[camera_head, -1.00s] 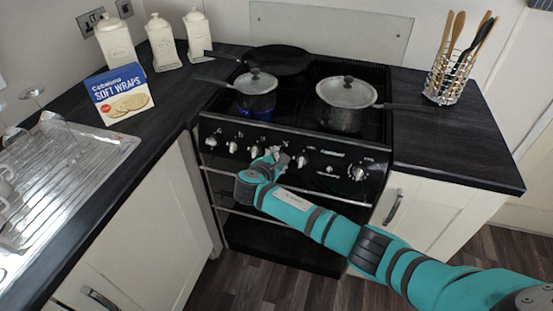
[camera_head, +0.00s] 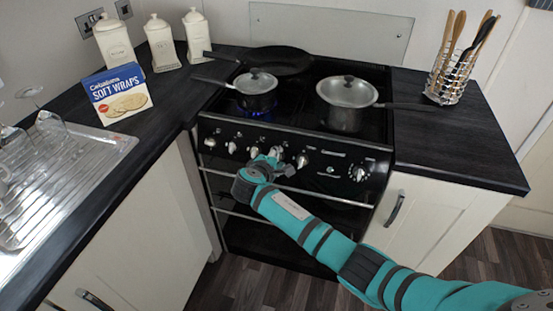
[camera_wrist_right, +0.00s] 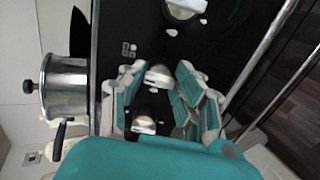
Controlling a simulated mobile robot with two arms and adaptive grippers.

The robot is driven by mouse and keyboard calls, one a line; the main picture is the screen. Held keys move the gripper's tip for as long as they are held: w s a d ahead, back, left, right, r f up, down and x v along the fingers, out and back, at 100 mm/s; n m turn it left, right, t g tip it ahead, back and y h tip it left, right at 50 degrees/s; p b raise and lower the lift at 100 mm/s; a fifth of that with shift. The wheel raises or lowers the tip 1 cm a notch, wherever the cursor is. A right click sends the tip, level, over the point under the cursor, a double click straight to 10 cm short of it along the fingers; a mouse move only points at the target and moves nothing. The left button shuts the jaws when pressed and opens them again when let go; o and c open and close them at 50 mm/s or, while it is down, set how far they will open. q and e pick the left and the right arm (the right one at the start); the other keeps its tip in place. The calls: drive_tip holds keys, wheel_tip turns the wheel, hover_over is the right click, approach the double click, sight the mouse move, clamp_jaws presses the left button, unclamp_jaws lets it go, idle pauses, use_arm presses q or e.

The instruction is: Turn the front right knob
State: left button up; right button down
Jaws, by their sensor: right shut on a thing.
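The black cooker's front panel (camera_head: 328,168) carries a row of silver knobs. My right gripper (camera_head: 276,155) is at this panel, with its fingers closed around one of the middle knobs. In the right wrist view that knob (camera_wrist_right: 158,75) sits between the two fingers (camera_wrist_right: 160,88). A neighbouring knob (camera_wrist_right: 145,122) shows below it there, and a larger knob (camera_wrist_right: 185,8) above. In the head view a knob (camera_head: 302,160) stands just right of the gripper, and another (camera_head: 357,173) farther right. The gripper partly hides the held knob, so its angle is unclear. My left gripper is out of view.
A small lidded saucepan (camera_head: 256,92) stands over a blue flame (camera_head: 258,113). A larger lidded pan (camera_head: 346,105) and a black frying pan (camera_head: 280,61) are also on the hob. An oven handle (camera_head: 335,197) runs below the knobs. The floor in front is clear.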

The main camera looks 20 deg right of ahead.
drive_tip(key=shift+f, duration=0.1)
drive_tip(key=c, duration=1)
unclamp_jaws()
drive_tip(key=shift+o, duration=0.2)
drive_tip(key=v, duration=1.2)
